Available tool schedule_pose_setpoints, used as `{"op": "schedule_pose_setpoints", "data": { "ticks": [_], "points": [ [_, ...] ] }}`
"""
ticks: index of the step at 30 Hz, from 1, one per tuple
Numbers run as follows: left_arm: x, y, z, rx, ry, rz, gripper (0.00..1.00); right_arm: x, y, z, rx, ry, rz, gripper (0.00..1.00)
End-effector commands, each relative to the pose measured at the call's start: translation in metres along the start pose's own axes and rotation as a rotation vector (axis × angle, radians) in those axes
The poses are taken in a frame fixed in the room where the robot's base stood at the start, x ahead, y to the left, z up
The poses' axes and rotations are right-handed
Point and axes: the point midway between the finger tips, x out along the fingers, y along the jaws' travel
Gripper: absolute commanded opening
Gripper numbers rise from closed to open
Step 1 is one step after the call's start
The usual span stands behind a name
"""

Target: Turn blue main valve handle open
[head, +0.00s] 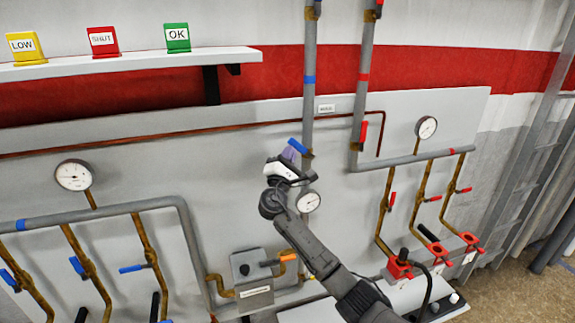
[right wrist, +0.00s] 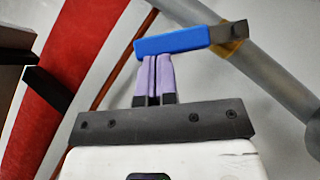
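The blue main valve handle (head: 298,146) sits on the upright grey pipe in the middle of the panel. It sticks out up and to the left, at an angle to the pipe. In the right wrist view the handle (right wrist: 180,40) runs left from its dark lever end and brass valve body. My right gripper (head: 289,156) is right at the handle. Its purple fingers (right wrist: 155,75) are together with only a thin gap and nothing seen between them. Their tips meet the handle's lower edge; whether they touch it I cannot tell. My left gripper is not in view.
A round gauge (head: 309,201) is just below the gripper. A red-handled valve (head: 363,132) is on the neighbouring pipe to the right. Smaller blue-handled valves (head: 77,266) are at lower left. A shelf (head: 130,62) holds LOW, SHUT and OK signs.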

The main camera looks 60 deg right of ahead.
Motion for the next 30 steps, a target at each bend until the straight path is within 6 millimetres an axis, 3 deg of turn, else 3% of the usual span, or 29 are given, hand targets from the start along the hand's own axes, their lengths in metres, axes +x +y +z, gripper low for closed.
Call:
{"op": "schedule_pose_setpoints", "data": {
  "ticks": [17, 30],
  "points": [
    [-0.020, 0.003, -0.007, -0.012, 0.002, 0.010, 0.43, 0.032, 0.010, 0.032, 0.373, 0.000, -0.374, 0.00],
    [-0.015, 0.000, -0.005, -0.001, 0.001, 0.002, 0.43, 0.024, 0.010, 0.024, 0.371, -0.002, -0.375, 0.00]
  ]
}}
